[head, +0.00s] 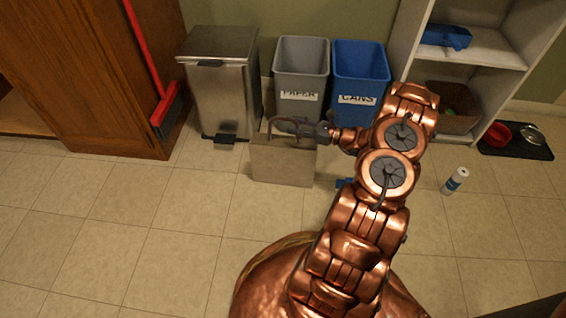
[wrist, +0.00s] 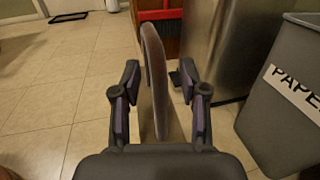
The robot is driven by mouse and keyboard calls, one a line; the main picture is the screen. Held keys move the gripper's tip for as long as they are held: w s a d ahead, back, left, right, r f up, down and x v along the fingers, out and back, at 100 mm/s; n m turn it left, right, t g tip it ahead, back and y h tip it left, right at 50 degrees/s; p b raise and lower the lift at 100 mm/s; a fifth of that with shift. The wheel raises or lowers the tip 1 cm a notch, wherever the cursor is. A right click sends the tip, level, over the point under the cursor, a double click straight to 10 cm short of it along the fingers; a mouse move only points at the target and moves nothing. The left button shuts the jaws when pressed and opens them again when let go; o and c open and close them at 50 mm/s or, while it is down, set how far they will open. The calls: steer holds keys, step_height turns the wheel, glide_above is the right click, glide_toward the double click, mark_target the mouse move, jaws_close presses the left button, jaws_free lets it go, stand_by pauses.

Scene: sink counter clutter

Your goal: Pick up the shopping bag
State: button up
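The shopping bag (head: 283,166) is a beige, box-shaped bag standing upright on the tiled floor in the head view, in front of the bins. My gripper (head: 298,128) is at the top of the bag, over its handle. In the wrist view the bag's handle, a grey-brown loop (wrist: 154,70), rises between the two fingers of my gripper (wrist: 158,82). The fingers are open, with a gap on each side of the loop.
A steel trash can (head: 220,85), a grey PAPER bin (head: 301,70) and a blue CANS bin (head: 360,72) stand close behind the bag. A red broom (head: 150,60) leans on the wooden cabinet. Floor at left is clear.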

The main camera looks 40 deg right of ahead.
jaws_close()
stand_by(0.4)
steer(key=shift+r, duration=0.15)
